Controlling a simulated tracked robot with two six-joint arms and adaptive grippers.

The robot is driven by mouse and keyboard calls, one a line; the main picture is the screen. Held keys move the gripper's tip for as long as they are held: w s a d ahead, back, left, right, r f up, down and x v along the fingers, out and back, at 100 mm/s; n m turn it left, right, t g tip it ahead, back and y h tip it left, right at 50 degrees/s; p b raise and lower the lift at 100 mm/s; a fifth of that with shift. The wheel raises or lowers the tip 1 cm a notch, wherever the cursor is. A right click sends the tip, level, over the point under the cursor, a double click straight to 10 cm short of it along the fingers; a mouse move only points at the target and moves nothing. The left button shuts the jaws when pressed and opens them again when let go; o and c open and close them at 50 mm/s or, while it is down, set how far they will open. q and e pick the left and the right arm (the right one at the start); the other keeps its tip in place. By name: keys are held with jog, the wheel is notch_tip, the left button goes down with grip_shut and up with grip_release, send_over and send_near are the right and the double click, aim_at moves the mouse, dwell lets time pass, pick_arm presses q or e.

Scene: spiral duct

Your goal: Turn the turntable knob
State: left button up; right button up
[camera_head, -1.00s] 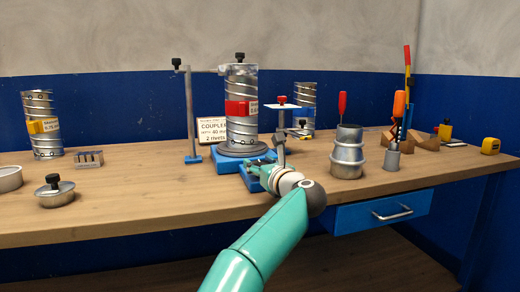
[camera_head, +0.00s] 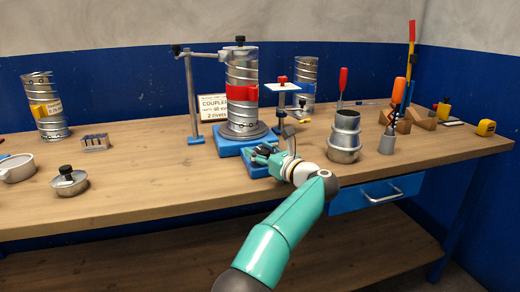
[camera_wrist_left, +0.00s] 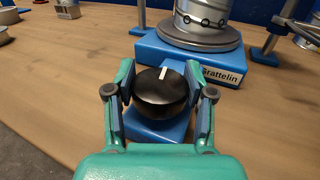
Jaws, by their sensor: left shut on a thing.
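The turntable knob (camera_wrist_left: 160,94) is a round black knob with a white pointer line on top, on a small blue block (camera_wrist_left: 157,128) at the front of the blue turntable base (camera_wrist_left: 185,57). In the left wrist view my left gripper (camera_wrist_left: 162,88) has one finger on each side of the knob and is shut on it. In the head view my left gripper (camera_head: 268,157) is at the block and hides most of the knob. The pointer line tilts slightly right of straight away from me. A spiral duct (camera_head: 242,88) with a red clamp stands on the grey turntable disc (camera_head: 243,132). My right gripper is not in view.
A post stand (camera_head: 191,95) reaches the duct from the left. A white-topped stand (camera_head: 282,90) is close right of the gripper, and a metal coupler (camera_head: 345,135) stands farther right. A lidded pan (camera_head: 69,181) lies left. The bench front left of centre is clear.

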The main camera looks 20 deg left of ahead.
pick_arm(q)
jog(key=o, duration=1.2)
jog(key=v, duration=1.2)
jog(key=shift+f, duration=0.1)
